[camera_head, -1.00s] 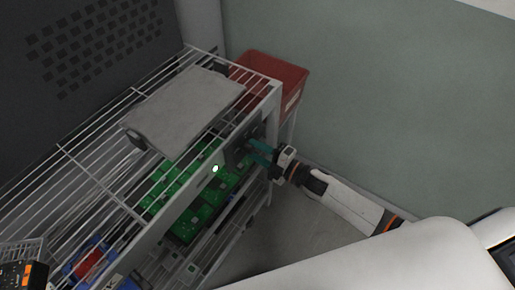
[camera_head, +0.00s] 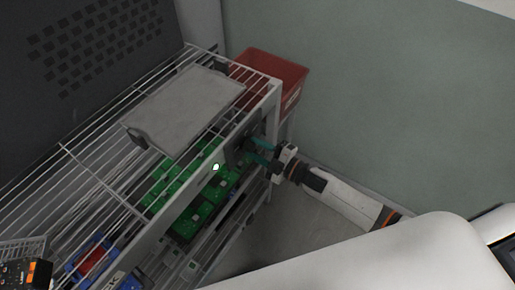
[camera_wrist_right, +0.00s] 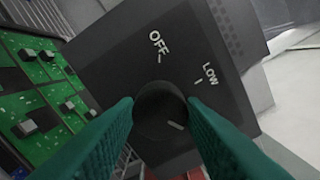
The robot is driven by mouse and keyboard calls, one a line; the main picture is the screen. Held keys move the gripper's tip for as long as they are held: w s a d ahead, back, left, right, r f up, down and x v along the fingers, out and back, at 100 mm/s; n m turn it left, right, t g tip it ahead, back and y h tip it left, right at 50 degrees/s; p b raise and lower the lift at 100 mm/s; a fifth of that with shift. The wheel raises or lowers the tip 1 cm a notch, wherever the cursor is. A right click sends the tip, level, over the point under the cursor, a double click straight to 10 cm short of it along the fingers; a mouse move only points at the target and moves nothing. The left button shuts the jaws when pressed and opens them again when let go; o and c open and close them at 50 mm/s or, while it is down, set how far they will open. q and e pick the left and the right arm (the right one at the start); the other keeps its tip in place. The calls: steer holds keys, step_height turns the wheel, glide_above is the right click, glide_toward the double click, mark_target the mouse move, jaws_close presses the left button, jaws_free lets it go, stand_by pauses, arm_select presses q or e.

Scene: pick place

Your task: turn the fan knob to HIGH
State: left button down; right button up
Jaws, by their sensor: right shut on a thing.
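The fan knob (camera_wrist_right: 160,108) is a round black knob on a dark control box (camera_wrist_right: 120,65) marked OFF and LOW. A pale line on the knob points to the lower right, past LOW; no HIGH label shows. My right gripper (camera_wrist_right: 160,112) has its teal fingers closed on both sides of the knob. In the head view the right gripper (camera_head: 247,146) reaches from the right to the dark box (camera_head: 236,150) at the rack's end; the knob is too small to make out there. My left gripper is not in view.
A white wire rack (camera_head: 150,232) holds a grey tray (camera_head: 185,103) on top and green circuit boards (camera_head: 200,195) below. A red bin (camera_head: 275,75) stands behind its far end, near the wall (camera_head: 400,110). Blue-and-red bins (camera_head: 92,262) sit at lower left.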

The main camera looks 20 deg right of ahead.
steer(key=o, duration=1)
steer(key=b+v, duration=0.2)
steer(key=v, duration=1)
